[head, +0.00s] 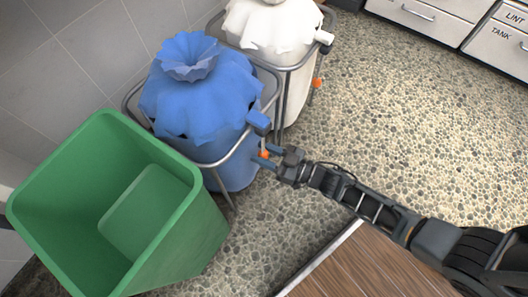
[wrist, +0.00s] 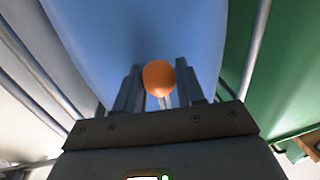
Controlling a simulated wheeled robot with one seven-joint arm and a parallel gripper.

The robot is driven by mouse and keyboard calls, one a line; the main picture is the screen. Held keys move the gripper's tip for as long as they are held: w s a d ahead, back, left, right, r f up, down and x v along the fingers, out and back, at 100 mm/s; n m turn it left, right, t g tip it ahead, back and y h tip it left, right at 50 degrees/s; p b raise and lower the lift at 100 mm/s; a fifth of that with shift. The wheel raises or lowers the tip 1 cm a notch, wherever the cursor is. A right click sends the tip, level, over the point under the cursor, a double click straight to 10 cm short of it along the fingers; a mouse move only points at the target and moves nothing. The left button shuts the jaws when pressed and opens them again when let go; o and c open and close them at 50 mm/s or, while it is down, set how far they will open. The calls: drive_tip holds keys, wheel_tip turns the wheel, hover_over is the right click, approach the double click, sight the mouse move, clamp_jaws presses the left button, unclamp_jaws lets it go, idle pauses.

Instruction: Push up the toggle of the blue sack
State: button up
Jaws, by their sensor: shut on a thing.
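The blue sack (head: 205,100) hangs in a metal frame with its gathered top upright. In the head view, a small orange toggle (head: 264,154) hangs below a blue block (head: 259,122) at the sack's front right rim. My gripper (head: 270,157) reaches in from the right, level with the toggle. In the wrist view, the round orange toggle (wrist: 158,76) sits between the two fingers of my gripper (wrist: 160,84), with pale cords beside it. The fingers are shut on it. The blue sack (wrist: 140,30) fills the background there. The exact finger contact is partly hidden.
A green bin (head: 170,225) stands left of the blue sack. A white sack (head: 270,25) in its own frame, with another orange toggle (head: 317,83), stands behind. White drawers (head: 420,15) are at the back. The pebbled floor (head: 400,120) at right is clear.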

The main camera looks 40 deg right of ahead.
clamp_jaws()
drive_tip(key=shift+f+b, duration=0.7)
drive_tip(key=shift+b, duration=0.15)
drive_tip(key=o, duration=0.6)
unclamp_jaws()
drive_tip(key=shift+r, duration=0.1)
